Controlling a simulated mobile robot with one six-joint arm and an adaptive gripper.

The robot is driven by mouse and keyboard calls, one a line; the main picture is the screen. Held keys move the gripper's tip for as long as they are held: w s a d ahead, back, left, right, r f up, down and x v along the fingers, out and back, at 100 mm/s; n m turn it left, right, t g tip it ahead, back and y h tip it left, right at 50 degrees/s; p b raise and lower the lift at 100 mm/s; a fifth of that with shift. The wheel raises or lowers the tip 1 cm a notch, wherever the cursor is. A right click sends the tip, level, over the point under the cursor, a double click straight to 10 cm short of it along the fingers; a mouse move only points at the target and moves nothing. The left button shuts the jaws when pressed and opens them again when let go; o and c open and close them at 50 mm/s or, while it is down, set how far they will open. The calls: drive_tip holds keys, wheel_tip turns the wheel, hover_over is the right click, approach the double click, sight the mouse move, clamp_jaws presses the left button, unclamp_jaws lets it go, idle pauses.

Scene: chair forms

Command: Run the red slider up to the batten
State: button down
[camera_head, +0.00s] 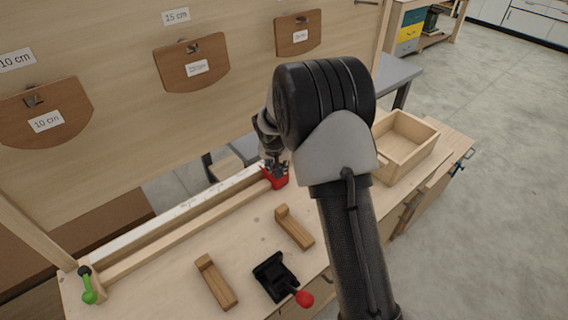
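The red slider (279,181) is a small red block at the far right end of the visible part of a long pale wooden rail (190,229) along the back of the workbench. My gripper (274,168) is right at the top of the red slider, with its fingers touching or just above it. The fingers are small and partly covered by my arm, so I cannot tell whether they are closed on it. I cannot tell for sure which wooden strip is the batten; my arm hides the rail beyond the slider.
A green-handled clamp (88,287) is at the rail's left end. Two wooden pieces (216,282) (294,228) and a black device with a red knob (275,277) lie in front. An open wooden box (408,146) stands at right. A board with brown hanging forms (190,65) rises behind.

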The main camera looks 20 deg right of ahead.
drive_tip(key=c, duration=1.3)
unclamp_jaws()
drive_tip(key=v, duration=1.2)
drive_tip(key=shift+d+r, duration=0.1)
drive_tip(key=s+r+n, duration=0.1)
drive_tip(key=s+r, duration=0.7)
drive_tip(key=s, duration=0.1)
drive_tip(key=s+a+r+n, duration=0.1)
drive_tip(key=s, duration=0.7)
drive_tip(key=s+a+r+n+y, duration=0.1)
drive_tip(key=s+a, duration=0.1)
drive_tip(key=s, duration=0.7)
drive_tip(key=s+a+n+y, duration=0.1)
drive_tip(key=s+n, duration=0.1)
drive_tip(key=s, duration=0.7)
drive_tip(key=shift+s+a+r, duration=0.2)
drive_tip(key=shift+a+r, duration=0.1)
drive_tip(key=shift+r, duration=0.1)
